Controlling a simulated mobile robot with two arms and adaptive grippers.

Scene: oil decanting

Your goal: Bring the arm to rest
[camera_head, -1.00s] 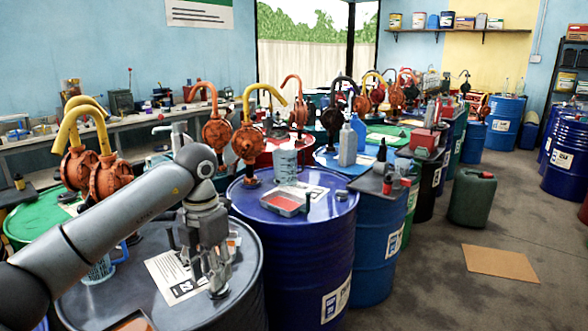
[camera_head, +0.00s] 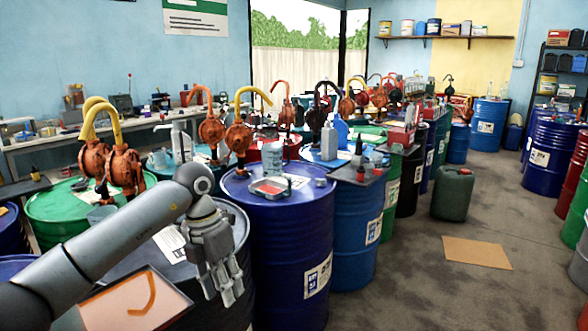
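My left arm comes in from the lower left across the dark grey drum (camera_head: 243,226). My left gripper (camera_head: 226,288) points down at the drum's front right side, its fingers spread apart with nothing visible between them. The arm hides much of the drum's top, where part of a white label sheet (camera_head: 170,243) shows. My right gripper is out of view.
A blue drum (camera_head: 290,245) stands just right of my gripper, bearing a tray (camera_head: 270,188) and a grey cylinder (camera_head: 272,157). A green drum (camera_head: 60,210) with orange pumps stands at left. Cardboard (camera_head: 476,252) lies on open floor at right.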

